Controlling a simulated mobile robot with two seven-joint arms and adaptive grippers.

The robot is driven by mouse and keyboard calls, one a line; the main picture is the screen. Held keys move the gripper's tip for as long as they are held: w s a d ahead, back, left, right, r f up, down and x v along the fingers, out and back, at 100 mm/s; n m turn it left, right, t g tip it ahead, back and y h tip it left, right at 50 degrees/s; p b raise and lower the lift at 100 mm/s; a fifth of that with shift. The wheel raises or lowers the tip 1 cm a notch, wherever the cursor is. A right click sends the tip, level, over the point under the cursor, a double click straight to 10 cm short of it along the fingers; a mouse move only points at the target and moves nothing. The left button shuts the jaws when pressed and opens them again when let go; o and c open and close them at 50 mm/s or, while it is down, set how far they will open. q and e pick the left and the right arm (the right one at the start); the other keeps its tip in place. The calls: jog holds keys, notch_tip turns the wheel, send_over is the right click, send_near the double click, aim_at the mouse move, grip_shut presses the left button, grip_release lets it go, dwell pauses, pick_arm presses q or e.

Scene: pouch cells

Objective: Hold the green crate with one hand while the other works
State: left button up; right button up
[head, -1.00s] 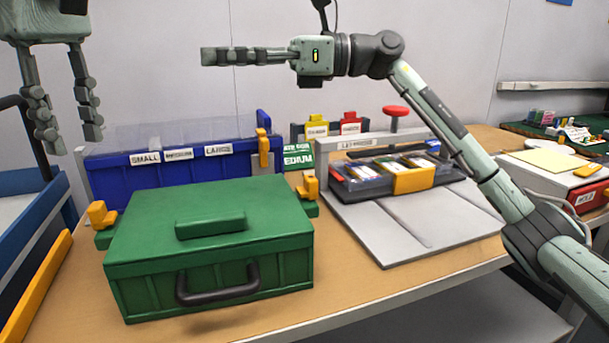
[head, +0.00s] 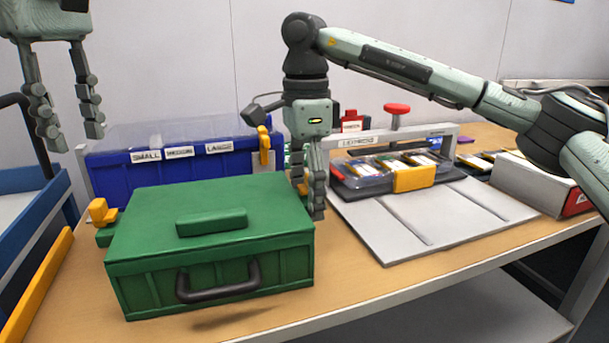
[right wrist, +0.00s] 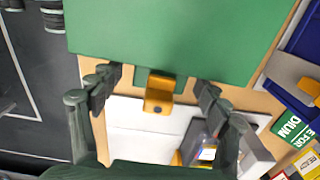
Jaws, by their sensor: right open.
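The green crate (head: 138,245) stands closed on the bench, with a raised block on its lid and a dark handle (head: 218,291) in front. Its left yellow latch (head: 102,213) shows in the head view. My right gripper (head: 308,205) points down at the crate's right end, open. In the right wrist view, the right yellow latch (right wrist: 158,93) and the crate's green lid (right wrist: 165,35) show, with the latch between the spread fingers; I cannot tell whether they touch. My left gripper (head: 74,143) hangs open and empty, up and left of the crate.
Behind the crate stands a blue bin (head: 130,184) labelled SMALL to LARGE under a clear cover. To the right is a grey press plate (head: 440,225) with a clear tray (head: 372,174) of cells under a bridge. Bare bench (head: 345,280) lies in front right.

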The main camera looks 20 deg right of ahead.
jog(key=shift+f, duration=2.35)
grip_shut()
